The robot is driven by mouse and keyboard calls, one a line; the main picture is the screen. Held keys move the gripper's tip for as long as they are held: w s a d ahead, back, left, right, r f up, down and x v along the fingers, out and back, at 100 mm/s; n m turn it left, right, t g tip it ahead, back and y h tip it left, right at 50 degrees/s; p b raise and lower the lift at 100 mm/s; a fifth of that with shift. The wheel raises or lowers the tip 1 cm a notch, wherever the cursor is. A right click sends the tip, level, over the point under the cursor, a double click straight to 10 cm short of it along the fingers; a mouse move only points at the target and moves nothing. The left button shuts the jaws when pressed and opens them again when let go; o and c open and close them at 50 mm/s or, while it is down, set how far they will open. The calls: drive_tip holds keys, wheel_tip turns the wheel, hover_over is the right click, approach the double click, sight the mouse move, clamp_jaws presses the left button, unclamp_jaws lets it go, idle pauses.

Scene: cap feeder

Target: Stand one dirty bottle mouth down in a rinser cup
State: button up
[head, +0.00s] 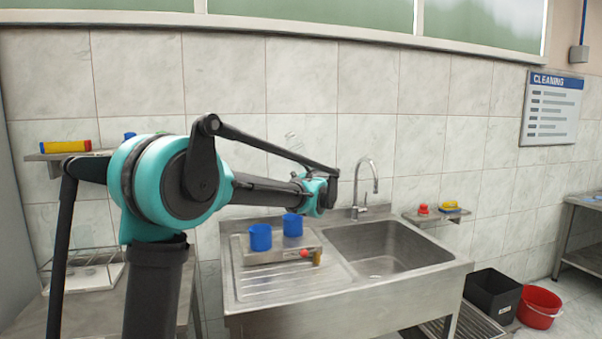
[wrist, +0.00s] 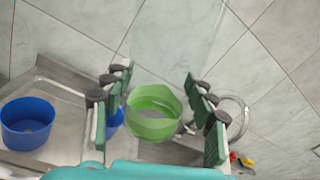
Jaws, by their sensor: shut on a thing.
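My gripper (wrist: 157,80) is shut on a clear bottle (wrist: 175,35) with a see-through green part (wrist: 153,125) between the fingers. The bottle's faint outline also shows in the head view (head: 293,141), above the sink unit. I cannot tell which end is its mouth. In the head view my arm hides most of the gripper. Two blue rinser cups, the left one (head: 260,238) and the right one (head: 292,226), stand on a metal base on the drainboard, lower than the bottle. In the wrist view one cup (wrist: 28,124) is left of the fingers; the other (wrist: 115,122) is partly hidden behind them.
The sink basin (head: 385,250) and tap (head: 366,185) are right of the cups. A small valve (head: 317,257) sits at the base's front. A rack (head: 85,277) stands at left. A black bin (head: 492,296) and red bucket (head: 539,307) are on the floor at right.

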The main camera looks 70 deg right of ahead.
drive_tip(key=n, duration=0.7)
drive_tip(key=shift+n, duration=0.3)
drive_tip(key=n, duration=0.3)
drive_tip(key=shift+n, duration=0.4)
drive_tip(key=n, duration=0.3)
drive_tip(key=shift+n, duration=0.4)
drive_tip(key=n, duration=0.3)
drive_tip(key=shift+n, duration=0.3)
drive_tip(key=n, duration=0.3)
drive_tip(key=shift+n, duration=0.4)
drive_tip(key=n, duration=0.3)
drive_tip(key=shift+n, duration=0.4)
drive_tip(key=n, duration=0.4)
drive_tip(key=shift+n, duration=0.3)
drive_tip(key=w+a+f+x, duration=0.1)
drive_tip(key=f+x, duration=0.2)
drive_tip(key=x, duration=1.4)
wheel_tip(320, 180, down, 13)
drive_tip(key=shift+s+n, duration=0.25)
drive_tip(key=shift+n, duration=0.05)
drive_tip(key=shift+a+f, duration=0.1)
drive_tip(key=shift+f, duration=0.35)
